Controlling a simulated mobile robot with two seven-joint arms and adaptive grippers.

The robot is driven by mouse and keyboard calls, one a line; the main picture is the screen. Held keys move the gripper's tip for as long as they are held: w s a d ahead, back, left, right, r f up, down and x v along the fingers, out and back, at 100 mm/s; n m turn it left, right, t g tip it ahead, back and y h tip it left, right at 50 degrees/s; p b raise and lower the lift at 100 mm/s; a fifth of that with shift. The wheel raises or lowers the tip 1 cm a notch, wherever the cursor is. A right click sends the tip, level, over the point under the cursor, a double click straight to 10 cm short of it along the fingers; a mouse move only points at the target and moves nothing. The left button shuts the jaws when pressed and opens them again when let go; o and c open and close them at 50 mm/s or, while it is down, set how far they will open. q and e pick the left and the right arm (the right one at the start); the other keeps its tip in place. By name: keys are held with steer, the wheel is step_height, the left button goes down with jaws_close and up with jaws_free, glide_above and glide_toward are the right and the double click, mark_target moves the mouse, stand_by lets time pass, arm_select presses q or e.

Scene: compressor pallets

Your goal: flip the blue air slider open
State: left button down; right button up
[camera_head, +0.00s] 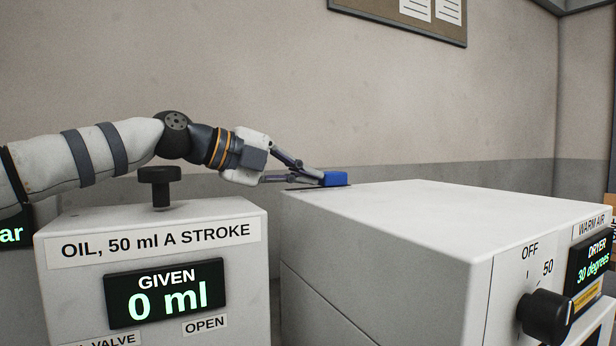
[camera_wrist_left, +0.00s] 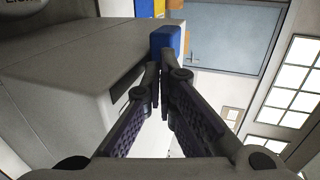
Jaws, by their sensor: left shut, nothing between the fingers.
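The blue air slider (camera_head: 335,179) sits at the far left edge of the top of the white dryer box (camera_head: 430,215). A dark slot or plate shows under it. My left gripper (camera_head: 321,179) reaches in from the left with its fingers shut and empty, the tips at the left side of the slider. In the left wrist view the slider (camera_wrist_left: 165,42) is just beyond the closed fingertips (camera_wrist_left: 160,72); whether they touch it I cannot tell. My right gripper is not in view.
A white oil box (camera_head: 90,275) with a black plunger knob (camera_head: 160,185) and a display reading 0 ml stands below my left arm. The dryer front has a black dial (camera_head: 545,316) and a display reading 30 degrees. The dryer's top is otherwise clear.

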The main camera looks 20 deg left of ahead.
arm_select(q)
steer(key=v, duration=1.1)
steer(key=shift+d, duration=0.1)
